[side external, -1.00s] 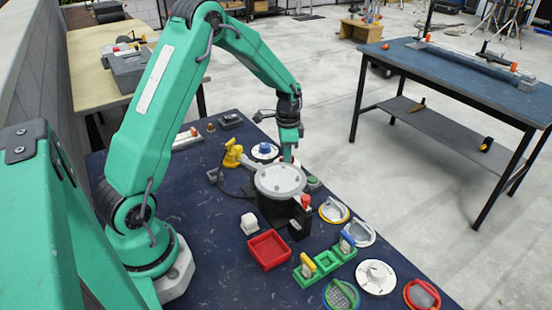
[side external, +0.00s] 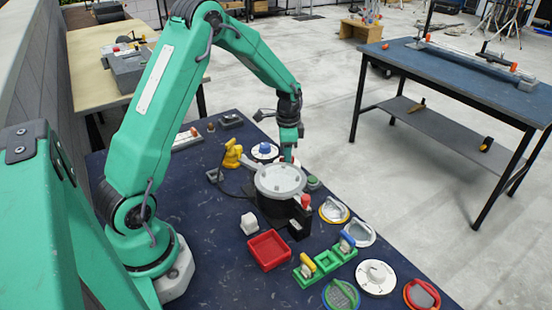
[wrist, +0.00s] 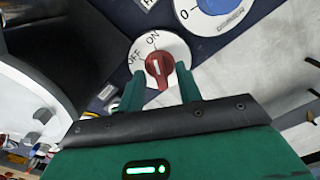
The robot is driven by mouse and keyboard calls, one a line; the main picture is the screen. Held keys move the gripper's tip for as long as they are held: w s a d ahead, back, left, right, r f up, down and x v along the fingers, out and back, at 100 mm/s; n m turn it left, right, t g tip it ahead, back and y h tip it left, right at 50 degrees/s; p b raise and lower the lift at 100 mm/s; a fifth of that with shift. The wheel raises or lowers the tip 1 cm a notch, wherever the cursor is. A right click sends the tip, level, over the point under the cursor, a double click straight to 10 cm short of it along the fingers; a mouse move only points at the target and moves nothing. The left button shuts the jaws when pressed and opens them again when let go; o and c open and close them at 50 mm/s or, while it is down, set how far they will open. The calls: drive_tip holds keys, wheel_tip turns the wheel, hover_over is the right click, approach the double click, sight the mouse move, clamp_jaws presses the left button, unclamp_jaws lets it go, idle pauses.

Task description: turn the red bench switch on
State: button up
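The red switch knob (wrist: 158,70) sits on a round white plate marked OFF and ON in the wrist view. OFF is at the left and ON is above the knob. The white mark on the knob points up, roughly toward ON. My gripper (wrist: 160,72) has its two green fingers on either side of the knob, apart from each other, with narrow gaps seeming to show beside it. In the side view my gripper (side external: 288,154) is low behind a round white-topped machine, which hides its fingertips and the red switch.
The round white-topped machine (side external: 280,180) stands close to my gripper. A blue dial (wrist: 208,5) is beside the red switch, and a yellow object (side external: 232,154) stands left of the machine. A red tray (side external: 269,250) and several round lids lie nearer the front.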

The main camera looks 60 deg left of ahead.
drive_tip(key=shift+r, duration=0.1)
wheel_tip(320, 180, up, 7)
drive_tip(key=shift+r, duration=0.35)
idle(0.5)
drive_tip(key=s+d+r+n+t, duration=0.2)
drive_tip(key=s+d+r+n, duration=0.1)
drive_tip(key=s+d+r, duration=0.65)
drive_tip(key=s+d+r+n+t, duration=0.1)
drive_tip(key=s+d+r, duration=0.1)
drive_tip(key=s, duration=0.4)
drive_tip(key=s+d+r+n+t, duration=0.2)
drive_tip(key=s+d, duration=0.1)
drive_tip(key=s, duration=0.4)
drive_tip(key=shift+r+t, duration=0.25)
drive_tip(key=shift+t, duration=0.05)
drive_tip(key=shift+s, duration=0.1)
idle(0.5)
